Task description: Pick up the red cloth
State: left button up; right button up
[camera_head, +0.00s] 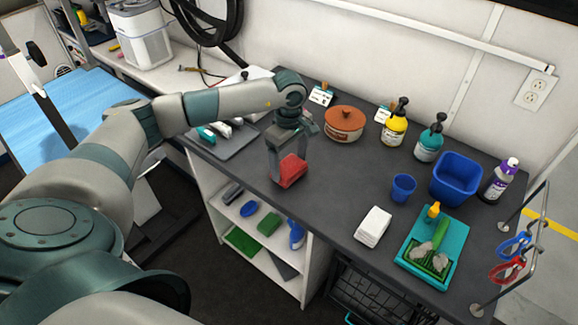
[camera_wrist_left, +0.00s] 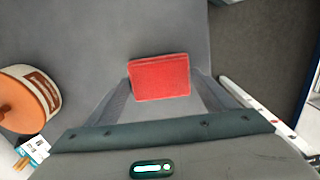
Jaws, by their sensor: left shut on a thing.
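The red cloth (camera_head: 291,170) is a small folded block at the front part of the dark counter. My left gripper (camera_head: 288,176) points down over it and is shut on it, with the cloth between its fingers. In the left wrist view the red cloth (camera_wrist_left: 160,77) lies between the two finger tips (camera_wrist_left: 160,88). I cannot tell whether the cloth still touches the counter. My right gripper is not in view.
A lidded pot (camera_head: 344,124) stands behind the gripper to the right. A grey mat (camera_head: 232,142) with tools lies to the left. White folded cloths (camera_head: 373,227), a blue cup (camera_head: 403,188) and a teal tray (camera_head: 457,247) are further right. Shelves are below the counter's front edge.

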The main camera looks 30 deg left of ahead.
pick_arm(q)
notch_tip(320, 180, up, 2)
jog(key=shift+w+r+b, duration=0.1)
jog(key=shift+b, duration=0.6)
pick_arm(e)
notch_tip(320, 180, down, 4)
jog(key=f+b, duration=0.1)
jog(key=b, duration=0.2)
pick_arm(q)
jog(key=s+d+r+b, duration=0.1)
jog(key=s+d+r, duration=0.2)
jog(key=d+r, duration=0.4)
jog(key=shift+d+r, duration=0.3)
jog(key=shift+d, duration=1.85)
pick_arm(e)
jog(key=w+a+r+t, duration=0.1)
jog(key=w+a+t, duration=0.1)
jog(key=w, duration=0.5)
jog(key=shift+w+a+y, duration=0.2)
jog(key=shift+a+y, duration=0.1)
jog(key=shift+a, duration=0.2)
